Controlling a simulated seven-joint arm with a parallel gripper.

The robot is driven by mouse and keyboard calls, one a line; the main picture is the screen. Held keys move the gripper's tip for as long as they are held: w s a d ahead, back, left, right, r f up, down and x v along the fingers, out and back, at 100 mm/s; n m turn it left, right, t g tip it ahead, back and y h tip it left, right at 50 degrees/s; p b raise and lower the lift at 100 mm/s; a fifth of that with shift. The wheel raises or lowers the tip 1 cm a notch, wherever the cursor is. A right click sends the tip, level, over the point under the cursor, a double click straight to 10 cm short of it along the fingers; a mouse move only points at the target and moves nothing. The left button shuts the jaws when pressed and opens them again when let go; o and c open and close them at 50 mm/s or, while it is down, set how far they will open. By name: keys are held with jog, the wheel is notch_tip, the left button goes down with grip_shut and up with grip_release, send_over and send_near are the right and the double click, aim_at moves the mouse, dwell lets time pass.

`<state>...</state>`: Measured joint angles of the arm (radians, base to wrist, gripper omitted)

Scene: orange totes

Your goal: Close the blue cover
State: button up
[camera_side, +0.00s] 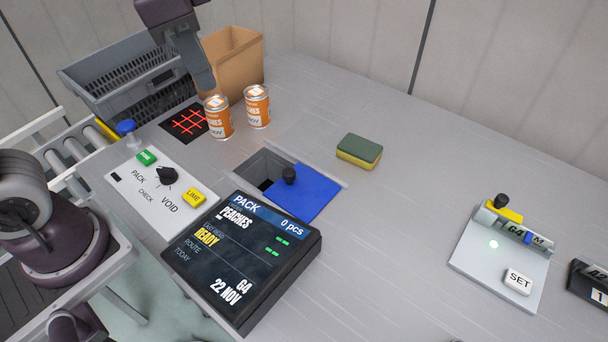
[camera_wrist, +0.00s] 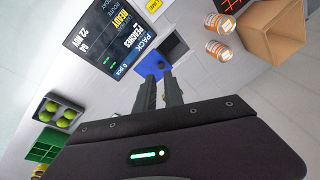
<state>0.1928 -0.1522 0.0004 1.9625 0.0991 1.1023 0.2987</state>
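The blue cover (camera_side: 308,192) is a flat sliding plate with a black knob (camera_side: 289,175) near its left end. It lies to the right of a dark square opening (camera_side: 255,168) in the grey table, which is largely uncovered. The wrist view also shows the blue cover (camera_wrist: 152,60) and the opening (camera_wrist: 175,44) ahead of the fingertips. My gripper (camera_side: 209,86) is raised above the back of the table near the cans, away from the cover. In the wrist view its two fingers (camera_wrist: 159,82) stand apart with nothing between them.
Two peach cans (camera_side: 218,118) (camera_side: 257,107) stand behind the opening, near a cardboard box (camera_side: 232,60). A sponge (camera_side: 359,151) lies right of the cover. A display (camera_side: 245,260) and button panel (camera_side: 155,190) are in front and left. The table between sponge and SET device (camera_side: 505,255) is clear.

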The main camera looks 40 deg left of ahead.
jog(key=w+d+f+m, duration=0.1)
jog(key=w+d, duration=0.1)
jog(key=w, duration=0.1)
jog(key=w+d+f+m+g+y, duration=0.1)
jog(key=w+d+f+m, duration=0.1)
jog(key=w, duration=0.1)
jog(key=w+d+f+m+g, duration=0.1)
jog(key=w+d+f, duration=0.1)
jog(key=w, duration=0.1)
jog(key=shift+w+f+m, duration=0.15)
jog(key=shift+w+m, duration=0.1)
jog(key=shift+m, duration=0.15)
grip_shut()
jog(key=w+d+f+m+y, duration=0.1)
jog(key=w+d+f+m, duration=0.1)
jog(key=w+d+f, duration=0.15)
jog(key=m+g+y, duration=0.1)
jog(key=m+y, duration=0.1)
jog(key=m, duration=0.1)
send_near(296, 185)
jog(key=f, duration=0.1)
jog(key=d+f, duration=0.2)
jog(key=f, duration=0.1)
jog(key=shift+w, duration=0.35)
jog(key=a, duration=0.2)
jog(key=shift+s+a, duration=0.15)
jog(key=shift+a, duration=0.15)
jog(key=shift+s+a, duration=0.1)
jog(key=shift+a, duration=0.45)
